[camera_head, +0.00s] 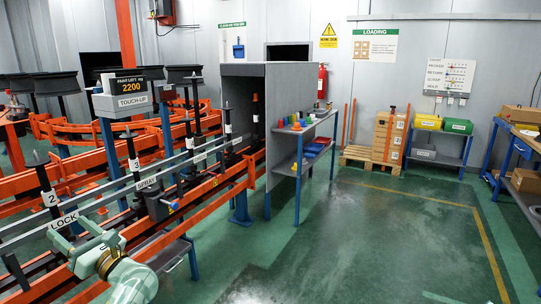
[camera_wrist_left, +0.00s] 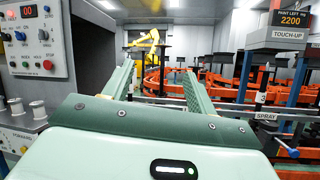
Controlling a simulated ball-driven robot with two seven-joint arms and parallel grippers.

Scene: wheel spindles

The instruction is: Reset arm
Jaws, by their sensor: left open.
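My left gripper (camera_head: 76,232) is at the lower left of the head view, at the end of my pale green arm. It is near the rail marked LOCK and the orange conveyor rails (camera_head: 100,272). In the left wrist view my gripper (camera_wrist_left: 158,72) has its two pale green fingers spread apart, with nothing between them. I cannot tell from the head view whether it touches the rail. My right gripper is in neither view.
Wheel spindles (camera_head: 43,180) stand along the rails, close to my left gripper. A grey booth (camera_head: 285,92) and blue-legged shelf (camera_head: 312,135) stand beyond. A control panel (camera_wrist_left: 33,42) is at left in the wrist view. Green floor (camera_head: 360,235) at right is clear.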

